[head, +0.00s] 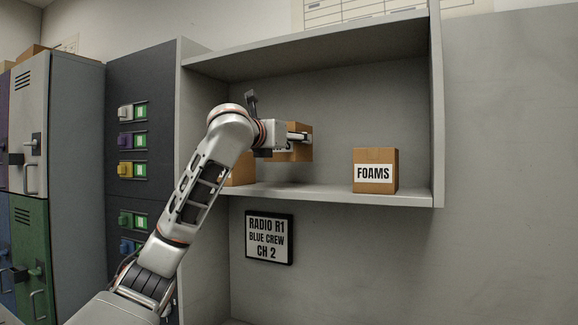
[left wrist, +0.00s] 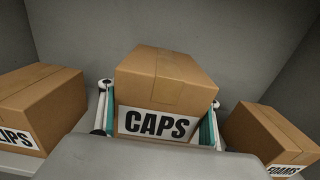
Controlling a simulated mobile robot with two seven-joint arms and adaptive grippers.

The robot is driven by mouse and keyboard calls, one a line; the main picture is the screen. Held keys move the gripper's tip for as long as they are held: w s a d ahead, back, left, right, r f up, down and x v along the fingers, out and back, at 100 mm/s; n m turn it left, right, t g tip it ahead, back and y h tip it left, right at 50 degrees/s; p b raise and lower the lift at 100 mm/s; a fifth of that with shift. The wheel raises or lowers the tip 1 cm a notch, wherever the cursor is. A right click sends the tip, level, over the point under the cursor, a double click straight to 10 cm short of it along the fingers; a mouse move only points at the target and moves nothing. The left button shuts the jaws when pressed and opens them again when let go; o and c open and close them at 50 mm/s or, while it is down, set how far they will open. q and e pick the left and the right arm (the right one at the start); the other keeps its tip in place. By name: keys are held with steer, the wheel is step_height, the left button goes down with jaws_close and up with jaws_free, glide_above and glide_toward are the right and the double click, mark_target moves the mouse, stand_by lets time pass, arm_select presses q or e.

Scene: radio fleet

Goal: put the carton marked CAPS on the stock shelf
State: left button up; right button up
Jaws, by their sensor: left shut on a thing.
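The carton marked CAPS (left wrist: 166,82) is a brown box with a white label, between the two fingers of my left gripper (left wrist: 158,128) in the left wrist view. In the head view my left gripper (head: 299,137) is shut on this carton (head: 294,152), which is partly hidden by the gripper. The carton is inside the stock shelf (head: 320,193), held a little above the board, between two other cartons. My right gripper is in neither view.
A carton marked FOAMS (head: 375,172) stands on the shelf at the right. Another carton (head: 241,172), its label partly cut off in the left wrist view (left wrist: 38,100), stands at the left. A RADIO R1 sign (head: 268,237) hangs below. Lockers (head: 30,130) stand at far left.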

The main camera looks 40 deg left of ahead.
mark_target(289, 152)
arm_select(q)
step_height(289, 152, down, 3)
steer(key=shift+f, duration=1.8)
steer(key=shift+f, duration=0.1)
steer(key=o, duration=1.4)
steer(key=shift+c, duration=0.2)
